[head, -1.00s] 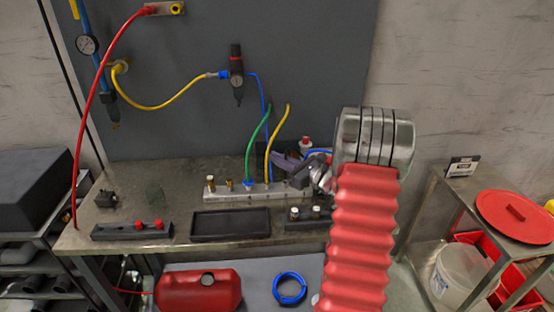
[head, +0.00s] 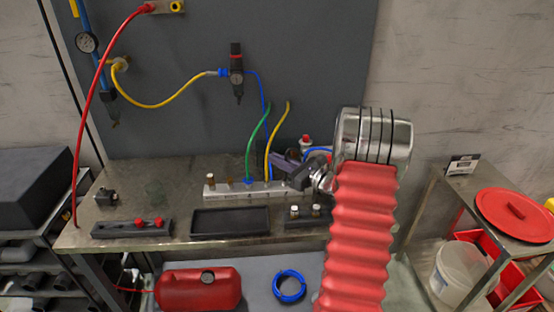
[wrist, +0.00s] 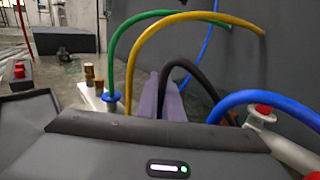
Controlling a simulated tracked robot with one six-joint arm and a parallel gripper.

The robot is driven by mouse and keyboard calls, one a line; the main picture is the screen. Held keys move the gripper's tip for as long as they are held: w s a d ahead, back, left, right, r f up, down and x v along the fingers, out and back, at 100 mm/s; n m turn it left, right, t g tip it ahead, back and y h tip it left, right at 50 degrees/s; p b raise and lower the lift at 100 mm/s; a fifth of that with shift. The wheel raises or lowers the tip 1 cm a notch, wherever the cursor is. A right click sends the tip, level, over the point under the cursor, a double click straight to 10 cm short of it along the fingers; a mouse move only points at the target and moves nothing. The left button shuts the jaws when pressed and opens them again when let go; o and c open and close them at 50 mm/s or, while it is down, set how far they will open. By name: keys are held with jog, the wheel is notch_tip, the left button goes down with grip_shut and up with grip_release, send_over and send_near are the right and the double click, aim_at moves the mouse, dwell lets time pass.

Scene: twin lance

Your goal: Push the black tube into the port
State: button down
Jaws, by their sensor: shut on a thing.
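The black tube (wrist: 182,66) shows in the wrist view as a dark arc rising by my gripper's fingers (wrist: 166,90). Its lower end is hidden behind the fingers and the gripper body. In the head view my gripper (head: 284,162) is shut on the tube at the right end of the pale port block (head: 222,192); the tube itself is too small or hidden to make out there. The block also shows in the wrist view (wrist: 96,98). The port under the gripper is hidden, so I cannot tell whether the tube is in it.
A green tube (head: 250,146) and a yellow tube (head: 267,146) rise from the block close left of my gripper. A blue tube (wrist: 250,96) arcs close by on the right in the wrist view. A black tray (head: 230,222) lies in front of the block.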

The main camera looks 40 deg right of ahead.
jog(key=shift+f, duration=0.85)
jog(key=c, duration=1.8)
grip_release()
jog(key=shift+c, duration=0.2)
jog(key=shift+s+d, duration=0.25)
jog(key=shift+s, duration=0.95)
jog(key=shift+s+d, duration=0.2)
jog(key=shift+s, duration=1.05)
jog(key=shift+s+d, duration=0.25)
jog(key=shift+s, duration=0.95)
